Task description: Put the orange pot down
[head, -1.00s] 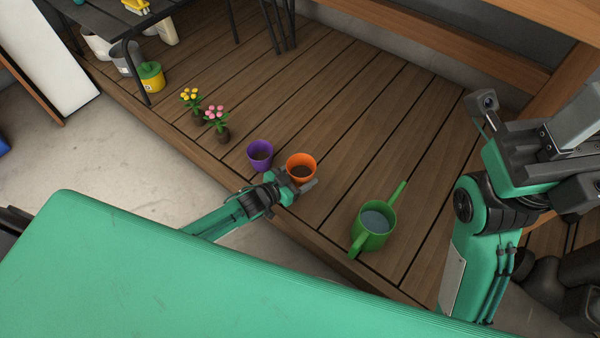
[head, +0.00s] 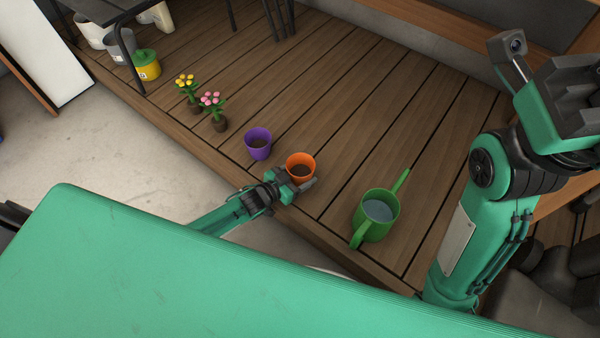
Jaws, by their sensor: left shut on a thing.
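My left gripper (head: 298,186) is shut on the near side of the orange pot. The gripper hides the pot's lower part, so I cannot tell whether its base touches the deck. My right arm rises at the right, but its gripper fingers are not visible.
A purple pot (head: 258,144) stands just left of the orange pot. A green watering can (head: 374,221) with water stands to the right. Pink flowers (head: 212,110) and yellow flowers (head: 187,92) are further left. The deck (head: 355,110) behind the pots is clear.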

